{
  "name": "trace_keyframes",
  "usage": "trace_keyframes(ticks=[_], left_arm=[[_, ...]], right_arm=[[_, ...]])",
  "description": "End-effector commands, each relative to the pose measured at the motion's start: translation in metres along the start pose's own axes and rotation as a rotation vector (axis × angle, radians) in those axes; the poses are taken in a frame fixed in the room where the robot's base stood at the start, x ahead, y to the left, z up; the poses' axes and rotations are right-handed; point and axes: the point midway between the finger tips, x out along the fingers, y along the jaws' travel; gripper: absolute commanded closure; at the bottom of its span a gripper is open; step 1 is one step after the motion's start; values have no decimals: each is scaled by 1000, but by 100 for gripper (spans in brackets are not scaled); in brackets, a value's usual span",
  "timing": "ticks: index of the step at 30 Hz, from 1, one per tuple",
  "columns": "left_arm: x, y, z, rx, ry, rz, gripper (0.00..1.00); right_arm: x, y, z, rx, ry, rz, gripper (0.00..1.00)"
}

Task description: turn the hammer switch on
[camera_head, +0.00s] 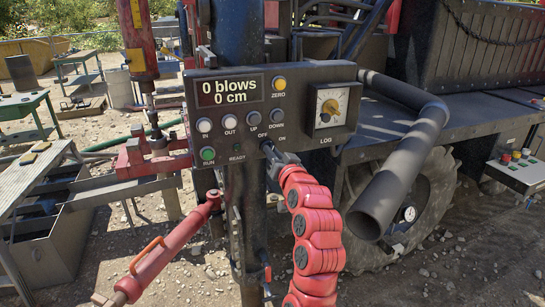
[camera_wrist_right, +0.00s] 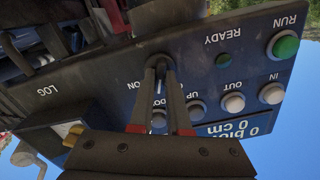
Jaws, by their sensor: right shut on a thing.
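The hammer switch (camera_head: 267,147) is a small lever low on the dark control panel (camera_head: 200,88), below the OFF and ON labels. My right gripper (camera_head: 271,154) comes up from below on a red arm and is shut on the switch. The right wrist view is upside down; there the narrow fingers (camera_wrist_right: 160,75) close around the switch, with the ON label beside them. The fingers hide most of the lever, and I cannot tell its exact tilt. The panel display (camera_head: 229,91) reads 0 blows and 0 cm. My left gripper is not in view.
A LOG dial (camera_head: 331,106) is at the right. A thick black pipe (camera_head: 400,170) juts out right of my arm.

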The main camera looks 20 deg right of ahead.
Motion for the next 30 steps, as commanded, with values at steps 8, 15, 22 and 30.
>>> trace_keyframes(ticks=[8,15,22,30], left_arm=[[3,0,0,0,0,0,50],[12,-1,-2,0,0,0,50],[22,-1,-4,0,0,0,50],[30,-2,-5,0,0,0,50]], right_arm=[[0,1,0,264,-2,1,100],[0,0,0,489,-4,1,100],[0,1,-2,672,-1,0,100],[0,1,0,813,-2,1,100]])
